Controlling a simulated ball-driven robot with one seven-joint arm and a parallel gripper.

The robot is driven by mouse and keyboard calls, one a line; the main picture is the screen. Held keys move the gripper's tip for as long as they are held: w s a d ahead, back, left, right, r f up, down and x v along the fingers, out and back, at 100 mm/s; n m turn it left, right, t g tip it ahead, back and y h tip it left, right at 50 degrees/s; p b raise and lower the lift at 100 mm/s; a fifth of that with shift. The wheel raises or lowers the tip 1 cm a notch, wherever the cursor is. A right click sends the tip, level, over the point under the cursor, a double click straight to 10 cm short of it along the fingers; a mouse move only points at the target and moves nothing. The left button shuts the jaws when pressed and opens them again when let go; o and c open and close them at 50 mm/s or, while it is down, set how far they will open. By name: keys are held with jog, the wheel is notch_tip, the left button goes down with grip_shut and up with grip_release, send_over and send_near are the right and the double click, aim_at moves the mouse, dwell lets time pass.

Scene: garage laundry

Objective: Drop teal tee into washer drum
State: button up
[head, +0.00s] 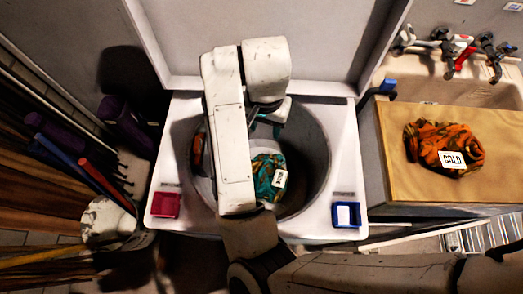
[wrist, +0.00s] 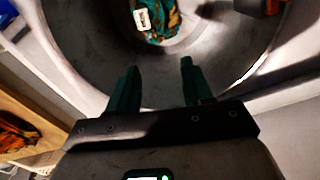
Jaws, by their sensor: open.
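The teal tee (head: 264,170), a crumpled teal cloth with orange patches and a white tag, lies inside the washer drum (head: 316,150). The tee also shows at the top of the wrist view (wrist: 172,30), resting on the grey drum wall or floor (wrist: 98,50). My gripper (wrist: 158,68) is open and empty, its two dark teal fingers apart and pointing toward the drum, with a gap between them and the tee. In the head view my gripper (head: 266,128) is over the drum and partly hidden by my arm, which also covers part of the drum.
An orange patterned cloth (head: 425,140) tagged COLD lies on the wooden counter (head: 500,150) at right. A red tray (head: 166,205) and a blue tray (head: 346,214) sit on the white washer top (head: 345,150). The lid (head: 320,40) stands open behind. A bucket (head: 108,225) stands left.

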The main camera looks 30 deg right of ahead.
notch_tip(320, 180, up, 8)
jog(key=p, duration=0.1)
jog(key=shift+f, duration=0.2)
jog(key=shift+f, duration=0.1)
dwell(0.5)
